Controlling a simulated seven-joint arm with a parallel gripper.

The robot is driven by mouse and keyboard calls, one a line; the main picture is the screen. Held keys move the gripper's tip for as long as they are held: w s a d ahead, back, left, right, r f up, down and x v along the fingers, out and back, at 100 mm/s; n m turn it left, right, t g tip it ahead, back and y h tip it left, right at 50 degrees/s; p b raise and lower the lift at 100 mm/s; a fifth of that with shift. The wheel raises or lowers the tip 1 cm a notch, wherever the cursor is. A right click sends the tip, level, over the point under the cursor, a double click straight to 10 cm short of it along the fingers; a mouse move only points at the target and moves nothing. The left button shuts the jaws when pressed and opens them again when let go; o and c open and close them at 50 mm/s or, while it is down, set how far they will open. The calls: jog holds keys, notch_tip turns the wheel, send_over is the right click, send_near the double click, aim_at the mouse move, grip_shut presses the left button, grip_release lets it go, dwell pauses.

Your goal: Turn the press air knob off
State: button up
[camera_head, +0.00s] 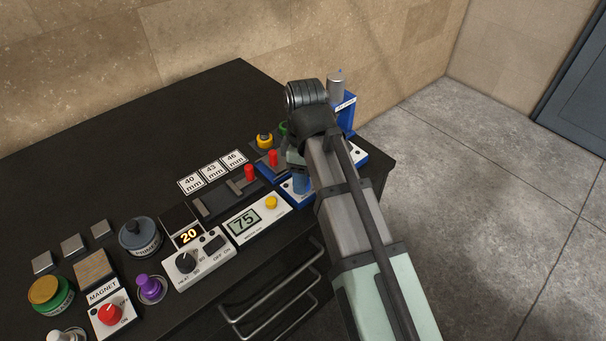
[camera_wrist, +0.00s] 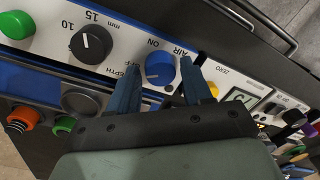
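The blue air knob (camera_wrist: 160,68) sits on the white press panel (camera_wrist: 52,34) in the wrist view, with the upside-down labels AIR and ON beside it. My gripper (camera_wrist: 160,64) is open, with one dark blue finger on each side of the knob. Small gaps seem to show between fingers and knob, so I cannot tell whether they touch it. The knob's exact setting is unclear.
A black depth knob (camera_wrist: 91,44) and a green button (camera_wrist: 17,25) are left of the air knob in the wrist view. A gauge reading 75 (camera_head: 244,220) and a heater box (camera_head: 199,256) stand along the bench front. Drawer handles (camera_head: 275,296) jut out below.

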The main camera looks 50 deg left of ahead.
jog(key=shift+o, duration=0.9)
jog(key=shift+r, duration=0.1)
jog(key=shift+w+a+r, duration=0.1)
jog(key=shift+r, duration=1.75)
jog(key=shift+w+a+r, duration=0.1)
jog(key=shift+r, duration=1.7)
